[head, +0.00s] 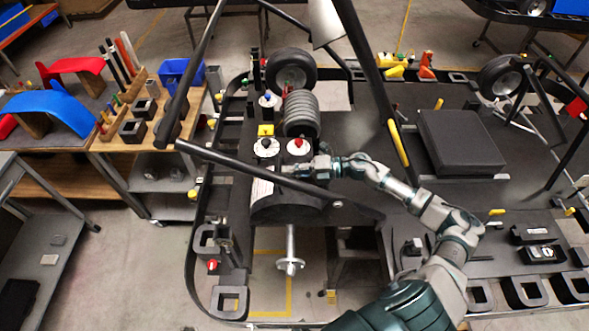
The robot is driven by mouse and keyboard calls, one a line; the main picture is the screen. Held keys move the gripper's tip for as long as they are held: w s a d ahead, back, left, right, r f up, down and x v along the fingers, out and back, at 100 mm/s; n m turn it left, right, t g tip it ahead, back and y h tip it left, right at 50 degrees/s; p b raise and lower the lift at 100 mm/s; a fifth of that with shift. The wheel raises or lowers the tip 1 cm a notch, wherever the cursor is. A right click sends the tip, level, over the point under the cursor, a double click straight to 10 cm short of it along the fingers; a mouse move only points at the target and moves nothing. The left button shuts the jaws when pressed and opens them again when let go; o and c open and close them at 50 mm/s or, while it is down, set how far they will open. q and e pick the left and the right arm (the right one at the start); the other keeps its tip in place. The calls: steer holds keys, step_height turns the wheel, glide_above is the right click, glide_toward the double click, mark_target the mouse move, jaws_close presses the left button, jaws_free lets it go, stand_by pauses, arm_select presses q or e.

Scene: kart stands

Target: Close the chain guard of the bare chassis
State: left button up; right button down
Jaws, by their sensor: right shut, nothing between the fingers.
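The bare chassis (365,110), a black kart frame with a flat deck and dark tubes, fills the middle and right. My right gripper (300,170) is shut and empty. It points left, just below a red knob (298,145) and a black knob on pale round caps. A rounded black housing (285,208) with a pale label lies under and in front of it; a dark tube crosses the view there. I cannot tell for sure which part is the chain guard, or whether it is open. Contact between gripper and housing is unclear. My left gripper is out of view.
A grey ribbed cylinder (300,113) and a black wheel (291,69) sit behind the knobs. A black pad (460,142) lies on the deck to the right. Slanting dark tubes rise around my right arm. A wooden bench (75,139) with tools stands at left.

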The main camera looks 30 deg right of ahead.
mark_target(311, 182)
steer(key=shift+d+f, duration=0.1)
steer(key=shift+f, duration=0.05)
steer(key=v, duration=0.6)
steer(key=shift+s+d, duration=0.1)
steer(key=shift+d, duration=0.15)
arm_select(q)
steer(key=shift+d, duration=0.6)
arm_select(e)
steer(key=shift+s+d, duration=0.15)
steer(key=shift+d, duration=0.45)
